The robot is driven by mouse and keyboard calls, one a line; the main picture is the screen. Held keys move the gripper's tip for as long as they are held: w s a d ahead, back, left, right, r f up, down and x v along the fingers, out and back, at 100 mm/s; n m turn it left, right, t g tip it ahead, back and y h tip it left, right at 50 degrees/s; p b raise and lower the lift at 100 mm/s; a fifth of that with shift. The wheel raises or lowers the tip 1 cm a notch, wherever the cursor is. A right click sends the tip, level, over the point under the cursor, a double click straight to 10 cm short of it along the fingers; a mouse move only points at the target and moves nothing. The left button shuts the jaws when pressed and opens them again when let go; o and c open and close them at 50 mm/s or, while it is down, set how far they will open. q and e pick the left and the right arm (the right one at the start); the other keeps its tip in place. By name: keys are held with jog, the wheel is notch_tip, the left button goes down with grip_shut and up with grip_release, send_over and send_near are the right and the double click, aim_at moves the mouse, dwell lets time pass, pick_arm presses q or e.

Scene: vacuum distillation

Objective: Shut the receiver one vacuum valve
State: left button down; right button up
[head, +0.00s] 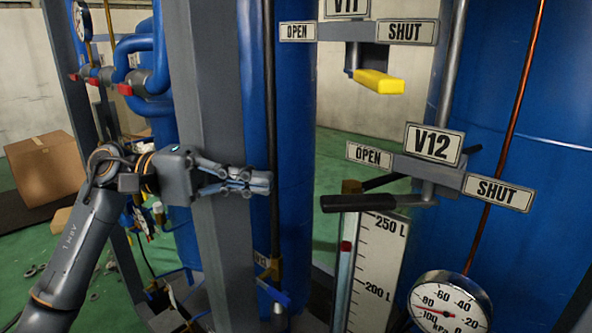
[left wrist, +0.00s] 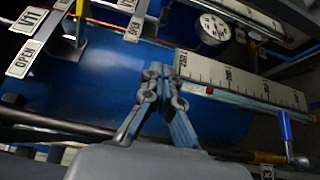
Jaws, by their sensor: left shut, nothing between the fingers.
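My left gripper (head: 262,183) is shut and empty, in front of a grey post and a blue vessel. In the left wrist view its fingertips (left wrist: 160,72) are together. The V12 valve has a black handle (head: 370,203) pointing left, below its OPEN label (head: 369,155); its SHUT label (head: 498,192) is at the right. The gripper is left of this handle and apart from it. The V11 valve above has a yellow handle (head: 379,82) pointing right, below its SHUT label (head: 406,32). I cannot tell from the labels which valve serves receiver one.
A grey post (head: 222,262) stands behind my left gripper. A level scale (head: 376,275) and a round gauge (head: 450,304) are below V12. A small blue handle (head: 273,293) sits low in the middle. Blue vessels and thin pipes crowd the right. A cardboard box (head: 46,168) is at the left.

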pick_arm(q)
jog(key=s+d+p, duration=0.2)
jog(key=d+p, duration=0.2)
jog(key=d, duration=0.6)
jog(key=shift+s+r, duration=0.35)
jog(key=shift+r, duration=0.05)
pick_arm(e)
jog(key=shift+s+d+r, duration=0.15)
jog(key=shift+s+r, duration=0.1)
jog(key=shift+r, duration=0.5)
jog(key=shift+s+d+r, duration=0.1)
jog(key=shift+s+r, duration=0.2)
jog(key=shift+r, duration=0.4)
jog(key=shift+s+d+r, duration=0.15)
jog(key=shift+s+r, duration=0.1)
jog(key=shift+r, duration=0.5)
